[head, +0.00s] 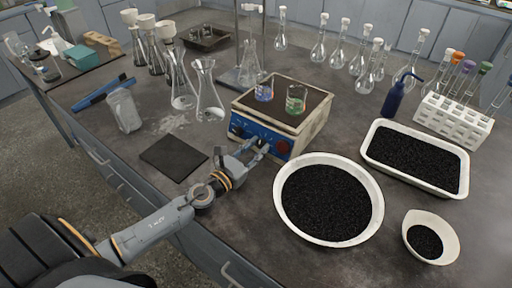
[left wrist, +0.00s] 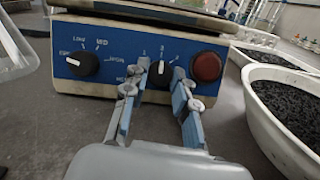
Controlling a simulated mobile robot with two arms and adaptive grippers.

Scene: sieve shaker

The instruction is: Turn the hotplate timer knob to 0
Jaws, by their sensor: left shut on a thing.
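The hotplate (head: 318,120) stands mid-bench with its blue front panel (left wrist: 205,45) facing me. The dark timer knob (left wrist: 158,75) is right of centre on the panel. Its white pointer line points about straight up, near the middle number of its scale. My left gripper (left wrist: 160,78) has one finger on each side of this knob and is shut on it. In the head view the left gripper (head: 256,146) reaches the panel and hides the knob. Part of the scale is hidden behind the fingers. My right gripper is not in view.
A second knob (left wrist: 83,64) with LOW and MID marks is left on the panel; a red button (left wrist: 207,67) is close right of the fingers. Two small beakers with coloured liquid stand on the plate, one green (head: 296,99). A white bowl (head: 279,208) of black grains stands near right.

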